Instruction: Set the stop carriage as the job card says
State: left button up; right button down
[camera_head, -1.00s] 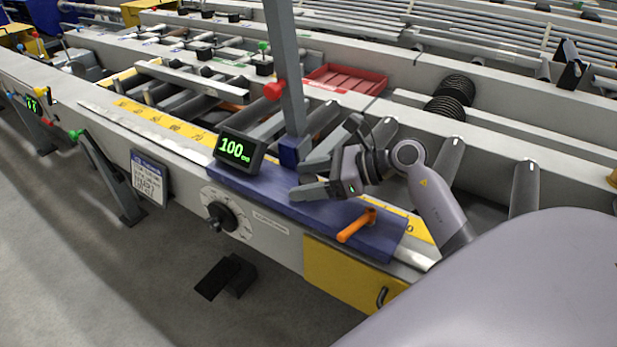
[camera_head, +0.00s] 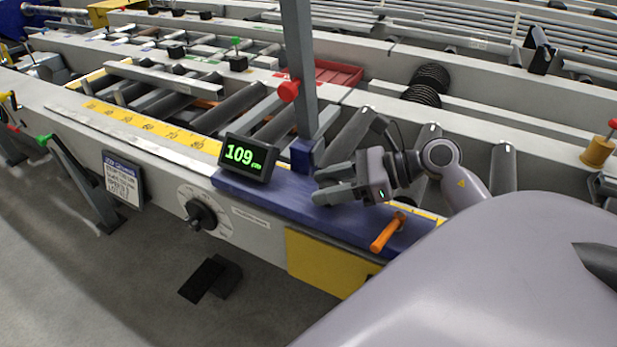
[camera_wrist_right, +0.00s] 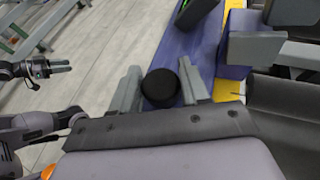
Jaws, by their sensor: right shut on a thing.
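My right gripper (camera_head: 325,190) is low over the plate, right of the post. In the wrist view, its fingers (camera_wrist_right: 160,90) are shut on a round black knob (camera_wrist_right: 160,86); the head view hides the knob. The job card (camera_head: 122,180) hangs on the rail's front; its text is too small to read. My left gripper (camera_wrist_right: 40,70) shows small in the wrist view, its jaws unclear.
A yellow scale (camera_head: 150,125) runs along the rail left of the carriage. A dial (camera_head: 203,214) and a yellow panel (camera_head: 325,265) are on the front face. Rollers and a red tray (camera_head: 338,74) lie behind. A black pedal (camera_head: 208,278) stands on the floor.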

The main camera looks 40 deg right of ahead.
aim_at(361, 208)
jog(key=shift+s+d, duration=0.25)
jog(key=shift+s, duration=0.3)
jog(key=c, duration=0.6)
grip_release()
jog(key=shift+d, duration=0.1)
jog(key=v, duration=0.5)
jog(key=shift+s+b, duration=0.1)
jog(key=shift+b, duration=0.3)
jog(key=shift+v, duration=0.9)
jog(key=shift+r, duration=0.1)
